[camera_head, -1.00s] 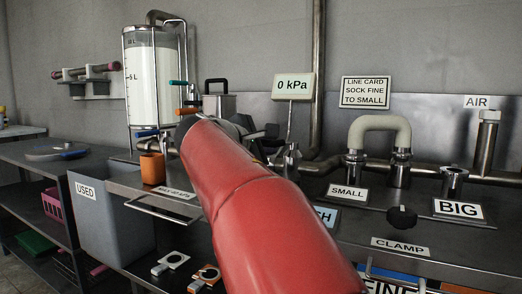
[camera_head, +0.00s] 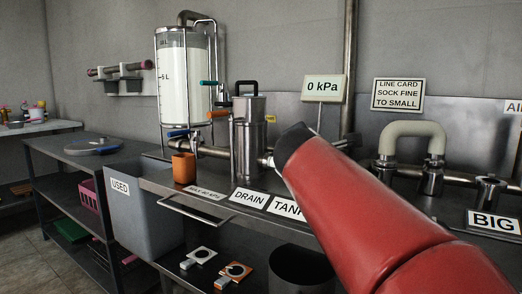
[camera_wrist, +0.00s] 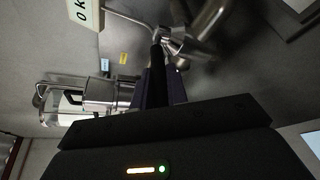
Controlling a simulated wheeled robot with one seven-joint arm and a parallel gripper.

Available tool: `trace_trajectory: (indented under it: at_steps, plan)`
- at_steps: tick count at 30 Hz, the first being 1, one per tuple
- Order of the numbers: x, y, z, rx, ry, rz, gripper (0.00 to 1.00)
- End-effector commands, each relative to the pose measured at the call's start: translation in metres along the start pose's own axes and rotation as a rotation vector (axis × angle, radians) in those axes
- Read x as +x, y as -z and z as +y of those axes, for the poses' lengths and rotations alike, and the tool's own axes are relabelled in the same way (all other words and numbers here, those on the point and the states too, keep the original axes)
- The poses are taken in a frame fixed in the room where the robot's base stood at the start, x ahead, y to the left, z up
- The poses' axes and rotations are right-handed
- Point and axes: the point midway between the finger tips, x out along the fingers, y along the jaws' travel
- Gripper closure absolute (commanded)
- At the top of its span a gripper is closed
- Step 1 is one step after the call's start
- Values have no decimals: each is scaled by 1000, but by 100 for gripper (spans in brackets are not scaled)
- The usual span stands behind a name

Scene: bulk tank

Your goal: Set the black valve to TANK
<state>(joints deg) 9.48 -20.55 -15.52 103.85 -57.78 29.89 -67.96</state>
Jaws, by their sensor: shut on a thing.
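The black valve's dark handle (camera_wrist: 157,62) shows in the wrist view, running from a shiny metal fitting (camera_wrist: 168,38) down between my fingers. My gripper (camera_wrist: 162,88) is shut on this handle. In the head view my red arm hides the gripper and the valve. A DRAIN label (camera_head: 248,197) and a TANK label (camera_head: 287,206) sit on the bench edge, left of my arm; the TANK label is partly covered. I cannot tell which label the handle points to.
A steel canister (camera_head: 247,140) stands on the pipe line behind the labels, with an orange cup (camera_head: 183,167) to its left. A gauge reading 0 kPa (camera_head: 323,88) is above. A grey USED bin (camera_head: 145,215) stands at the left. Bent pipe (camera_head: 411,135) is right of my arm.

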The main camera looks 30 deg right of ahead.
Motion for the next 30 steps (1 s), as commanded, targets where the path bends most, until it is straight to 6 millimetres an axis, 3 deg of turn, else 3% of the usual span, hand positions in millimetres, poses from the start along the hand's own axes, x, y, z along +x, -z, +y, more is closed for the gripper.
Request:
trace_trajectory:
  at_steps: [6,7,12,22,30]
  plan:
    - [0,0,-1,0,3,0,100]
    - [0,0,-1,0,3,0,84]
    - [0,0,-1,0,2,-1,63]
    - [-4,0,0,1,0,-1,63]
    - [-48,-1,1,2,-2,-1,63]
